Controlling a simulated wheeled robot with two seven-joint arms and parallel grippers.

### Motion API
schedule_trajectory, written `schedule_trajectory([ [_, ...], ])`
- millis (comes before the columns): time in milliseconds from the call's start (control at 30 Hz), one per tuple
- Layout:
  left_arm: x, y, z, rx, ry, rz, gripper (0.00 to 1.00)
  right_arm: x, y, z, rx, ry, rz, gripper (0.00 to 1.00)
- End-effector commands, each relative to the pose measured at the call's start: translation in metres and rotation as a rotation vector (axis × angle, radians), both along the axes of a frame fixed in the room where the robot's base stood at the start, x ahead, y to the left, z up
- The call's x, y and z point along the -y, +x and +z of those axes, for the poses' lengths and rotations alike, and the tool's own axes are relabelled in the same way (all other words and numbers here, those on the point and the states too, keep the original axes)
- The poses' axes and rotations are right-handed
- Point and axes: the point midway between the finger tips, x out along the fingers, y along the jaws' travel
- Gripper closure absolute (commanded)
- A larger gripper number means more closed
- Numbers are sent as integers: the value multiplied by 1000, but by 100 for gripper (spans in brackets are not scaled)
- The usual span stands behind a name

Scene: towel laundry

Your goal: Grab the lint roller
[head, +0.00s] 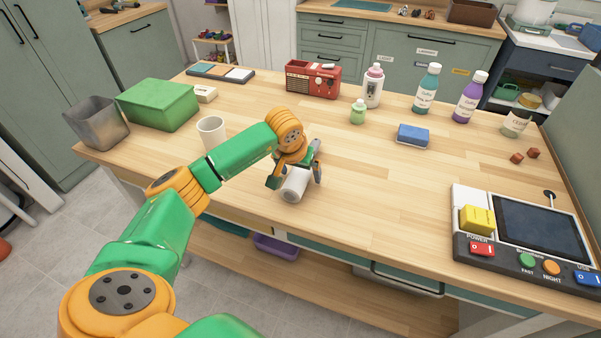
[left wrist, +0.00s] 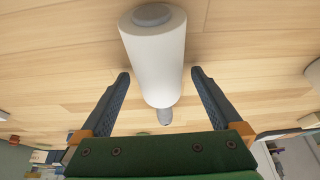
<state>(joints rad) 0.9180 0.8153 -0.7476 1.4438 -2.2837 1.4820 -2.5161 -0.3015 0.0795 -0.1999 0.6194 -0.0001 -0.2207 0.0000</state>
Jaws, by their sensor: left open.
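The lint roller (head: 294,185) is a white cylinder lying on the wooden table near its front edge. It also shows in the left wrist view (left wrist: 156,55), with a grey end cap at the top and a short grey tip at the lower end. My left gripper (head: 294,177) is over the roller. In the left wrist view its two dark fingers (left wrist: 160,86) are open, one on each side of the roller's lower part, with gaps between fingers and roller. My right gripper is not in view.
A white cup (head: 212,132) stands left of the gripper, near my arm. A green box (head: 158,104), grey bin (head: 97,123) and red radio (head: 313,78) are farther away. A blue sponge (head: 413,134) and control panel (head: 525,235) lie right. The table's middle is clear.

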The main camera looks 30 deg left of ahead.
Motion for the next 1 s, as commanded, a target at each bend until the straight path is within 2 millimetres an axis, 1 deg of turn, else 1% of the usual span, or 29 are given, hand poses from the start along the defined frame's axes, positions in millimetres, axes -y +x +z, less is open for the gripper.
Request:
schedule_trajectory([
  [33, 0, 0, 0, 0, 0, 0, 4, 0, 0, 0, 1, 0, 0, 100],
  [67, 0, 0, 0, 0, 0, 1, 12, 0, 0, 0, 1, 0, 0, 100],
  [100, 0, 0, 0, 0, 0, 1, 22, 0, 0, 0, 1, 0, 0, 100],
  [167, 0, 0, 0, 0, 0, 1, 39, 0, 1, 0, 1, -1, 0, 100],
  [200, 0, 0, 0, 0, 0, 1, 49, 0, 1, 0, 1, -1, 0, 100],
  [267, 0, 0, 0, 0, 0, 1, 66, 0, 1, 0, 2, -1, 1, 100],
  [300, 0, 0, 0, 0, 0, 1, 76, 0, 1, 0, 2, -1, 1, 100],
  [367, 0, 0, 0, 0, -1, 1, 93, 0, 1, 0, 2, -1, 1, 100],
  [400, 0, 0, 0, 0, -1, 1, 97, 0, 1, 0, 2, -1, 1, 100],
  [633, 0, 0, 1, 0, -2, 1, 98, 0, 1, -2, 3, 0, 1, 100],
  [767, 0, 1, 11, 4, -1, 1, 98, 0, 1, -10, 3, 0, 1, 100],
  [867, 0, 1, 30, 8, -1, 1, 98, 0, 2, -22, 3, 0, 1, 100],
  [1000, 12, -28, 67, 10, 3, -3, 98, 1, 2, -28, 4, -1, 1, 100],
])
